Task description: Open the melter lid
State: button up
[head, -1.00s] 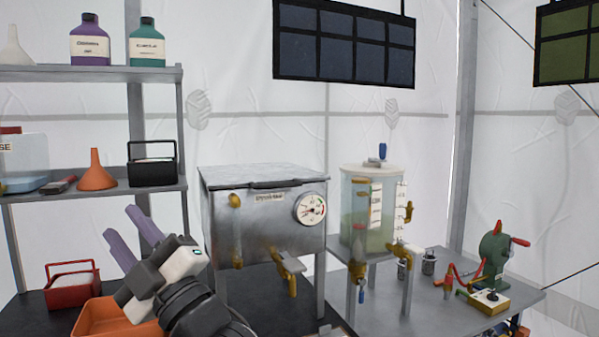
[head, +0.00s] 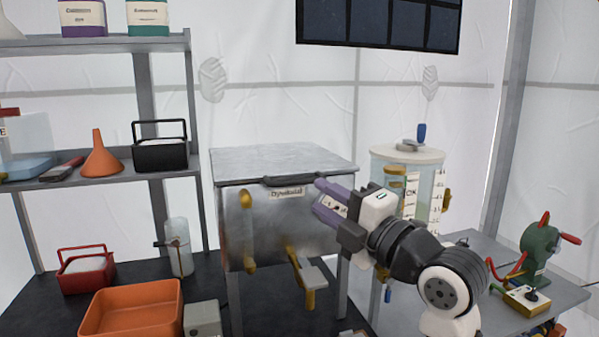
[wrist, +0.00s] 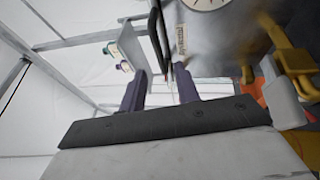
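The melter (head: 262,215) is a grey metal box on legs in the head view. Its flat lid (head: 270,160) is shut, with a dark bar handle (head: 290,181) along the front edge. The handle also shows in the wrist view (wrist: 158,38), just ahead of the gap between my fingers. My gripper (head: 316,197) is in front of the melter's right front, near the handle's right end. Its purple fingers are apart and empty in the wrist view (wrist: 161,76). My gripper hides the melter's dial in the head view; part of the dial (wrist: 205,2) shows in the wrist view.
A clear tank (head: 408,160) with a pale lid stands right of the melter. A brass tap (head: 302,278) sticks out below the melter's front. An orange tray (head: 132,308) lies at lower left, below shelves. A green hand-cranked device (head: 537,245) stands at far right.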

aim_at(301, 184)
jog(key=p+x, duration=0.2)
jog(key=x, duration=0.5)
jog(key=shift+w+a+r, duration=0.1)
jog(key=shift+w, duration=0.15)
grip_shut()
